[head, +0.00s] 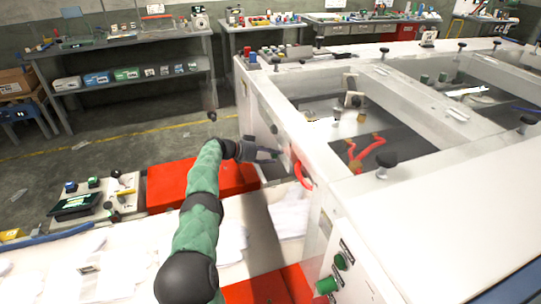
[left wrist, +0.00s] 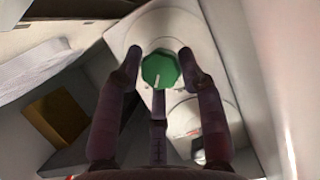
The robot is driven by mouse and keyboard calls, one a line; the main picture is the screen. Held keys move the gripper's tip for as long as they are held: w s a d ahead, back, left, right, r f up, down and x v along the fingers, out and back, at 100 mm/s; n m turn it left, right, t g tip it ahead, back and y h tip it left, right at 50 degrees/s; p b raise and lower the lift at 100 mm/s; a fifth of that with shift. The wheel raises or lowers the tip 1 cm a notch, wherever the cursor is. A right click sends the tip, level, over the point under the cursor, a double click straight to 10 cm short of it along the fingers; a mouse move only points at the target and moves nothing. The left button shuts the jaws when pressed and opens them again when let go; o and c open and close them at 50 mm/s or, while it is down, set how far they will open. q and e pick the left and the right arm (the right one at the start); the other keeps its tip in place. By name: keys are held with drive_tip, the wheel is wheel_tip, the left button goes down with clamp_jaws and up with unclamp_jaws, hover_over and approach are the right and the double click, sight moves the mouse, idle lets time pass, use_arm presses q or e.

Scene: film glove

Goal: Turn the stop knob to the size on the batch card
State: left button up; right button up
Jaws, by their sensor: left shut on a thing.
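The green, many-sided stop knob (left wrist: 161,66) with a white pointer line shows in the left wrist view on a round pale plate. The line lies on the lower part of its face. My left gripper (left wrist: 160,78) has its dark fingers around the knob, shut on it. In the head view my left gripper (head: 268,154) reaches the side of the white machine (head: 400,215), and the knob there is hidden or too small to tell. No size marks or batch card can be read. My right gripper is not in view.
A red curved handle (head: 303,176) sits on the machine close to my gripper. Green buttons (head: 340,261) are on its near side. White gloves (head: 32,284) lie on the pale surface at lower left, near a control panel (head: 76,206).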

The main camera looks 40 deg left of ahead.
use_arm(q)
drive_tip(key=shift+a+r+n+h, duration=0.25)
drive_tip(key=shift+n+h, duration=0.15)
drive_tip(key=shift+n, duration=0.3)
drive_tip(key=o, duration=1.1)
drive_tip(key=shift+w, duration=0.1)
drive_tip(key=shift+f, duration=0.1)
drive_tip(key=v, duration=1.2)
